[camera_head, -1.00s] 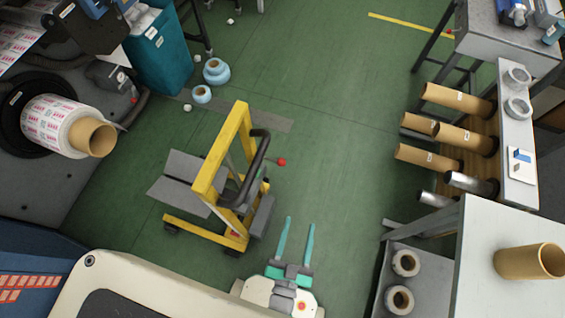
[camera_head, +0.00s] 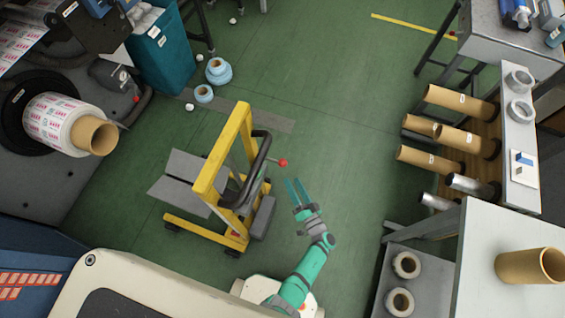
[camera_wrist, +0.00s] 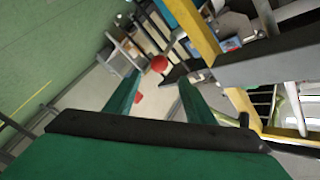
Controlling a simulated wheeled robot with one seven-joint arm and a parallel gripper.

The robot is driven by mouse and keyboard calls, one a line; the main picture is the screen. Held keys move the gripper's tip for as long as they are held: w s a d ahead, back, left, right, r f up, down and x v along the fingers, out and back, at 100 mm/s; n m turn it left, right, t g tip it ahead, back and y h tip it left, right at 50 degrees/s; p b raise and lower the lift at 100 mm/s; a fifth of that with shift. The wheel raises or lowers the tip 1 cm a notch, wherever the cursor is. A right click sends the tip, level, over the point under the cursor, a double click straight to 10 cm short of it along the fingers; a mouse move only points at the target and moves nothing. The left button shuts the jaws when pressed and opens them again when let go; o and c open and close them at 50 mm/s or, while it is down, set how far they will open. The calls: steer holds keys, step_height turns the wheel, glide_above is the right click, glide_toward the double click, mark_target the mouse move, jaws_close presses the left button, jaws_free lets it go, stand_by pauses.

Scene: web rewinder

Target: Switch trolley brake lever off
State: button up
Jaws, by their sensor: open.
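The trolley (camera_head: 225,170) has a yellow frame, grey plates and a black handle, and stands on the green floor left of centre in the head view. Its brake lever is a thin rod with a red ball knob (camera_head: 283,162) sticking out to the right of the frame. The red knob (camera_wrist: 159,63) also shows in the wrist view, beyond and between the fingertips. My gripper (camera_head: 297,190) is open and empty, just below and right of the knob in the head view, apart from it. In the wrist view its two teal fingers (camera_wrist: 158,88) are spread. The lever's base is hard to make out.
A rack of cardboard cores (camera_head: 460,103) and a grey table (camera_head: 490,235) stand on the right. A printed roll (camera_head: 58,125) on a machine is at left. Blue rolls (camera_head: 217,72) lie on the floor behind the trolley. Green floor (camera_head: 340,130) right of the trolley is clear.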

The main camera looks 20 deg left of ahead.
mark_target(282, 162)
steer(key=x, duration=1.1)
steer(key=shift+f, duration=0.15)
steer(key=shift+s, duration=0.1)
steer(key=shift+c, duration=0.7)
